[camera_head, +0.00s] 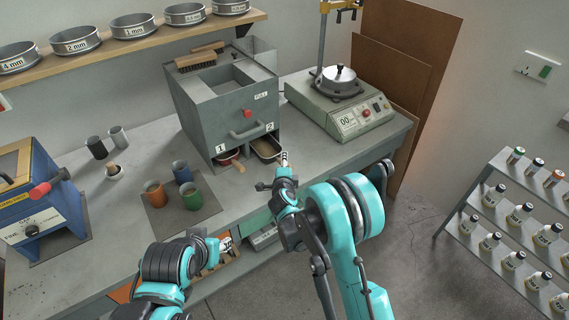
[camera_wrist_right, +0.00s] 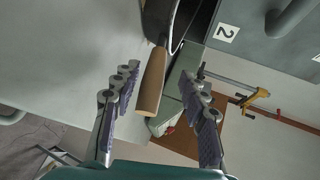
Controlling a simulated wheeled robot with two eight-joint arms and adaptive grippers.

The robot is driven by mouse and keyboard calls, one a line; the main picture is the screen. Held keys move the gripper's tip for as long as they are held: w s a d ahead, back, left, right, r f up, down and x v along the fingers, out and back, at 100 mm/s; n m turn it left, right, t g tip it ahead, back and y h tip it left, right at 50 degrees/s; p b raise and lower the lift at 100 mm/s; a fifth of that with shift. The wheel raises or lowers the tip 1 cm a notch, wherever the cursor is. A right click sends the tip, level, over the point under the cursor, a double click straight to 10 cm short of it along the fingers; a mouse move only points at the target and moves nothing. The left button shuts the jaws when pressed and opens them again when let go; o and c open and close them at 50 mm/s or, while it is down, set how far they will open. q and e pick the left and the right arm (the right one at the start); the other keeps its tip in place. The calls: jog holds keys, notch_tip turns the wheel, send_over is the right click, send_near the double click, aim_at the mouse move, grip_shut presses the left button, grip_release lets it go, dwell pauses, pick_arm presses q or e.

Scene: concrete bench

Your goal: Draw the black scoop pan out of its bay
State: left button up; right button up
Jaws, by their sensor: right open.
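The black scoop pan (camera_head: 266,149) sits in bay 2 of the grey box (camera_head: 223,105), its front part showing in the opening. My right gripper (camera_wrist_right: 160,112) is open around the handle, with gaps on both sides. In the head view my right gripper (camera_head: 284,160) is just in front of bay 2, hiding the handle. My left gripper (camera_head: 225,243) is low near the bench's front edge; its fingers are unclear.
The box has a front pull handle (camera_head: 251,131) above the bays. A sieve shaker (camera_head: 339,107) stands to the right. Coloured cups (camera_head: 190,195) stand on a dark mat at left.

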jog(key=v, duration=1.1)
jog(key=shift+s, duration=0.2)
jog(key=s+d+r+n+t+y, duration=0.1)
jog(key=s+r+n+y, duration=0.3)
jog(key=r, duration=0.7)
jog(key=d+r+n+t+y, duration=0.1)
jog(key=r+n+t+y, duration=0.1)
jog(key=r+n, duration=0.65)
jog(key=s+d+f+n+g+h, duration=0.2)
jog(key=s+d+f+g, duration=0.3)
jog(key=s+d, duration=0.3)
jog(key=s+d+f+n+g+h, duration=0.3)
jog(key=s+d, duration=0.6)
jog(key=s, duration=0.6)
notch_tip(320, 180, down, 3)
jog(key=shift+s+d+f+g+h, duration=0.25)
jog(key=shift+g+h, duration=0.25)
jog(key=shift+g, duration=0.6)
jog(key=shift+w+r+n, duration=0.1)
jog(key=shift+n, duration=0.15)
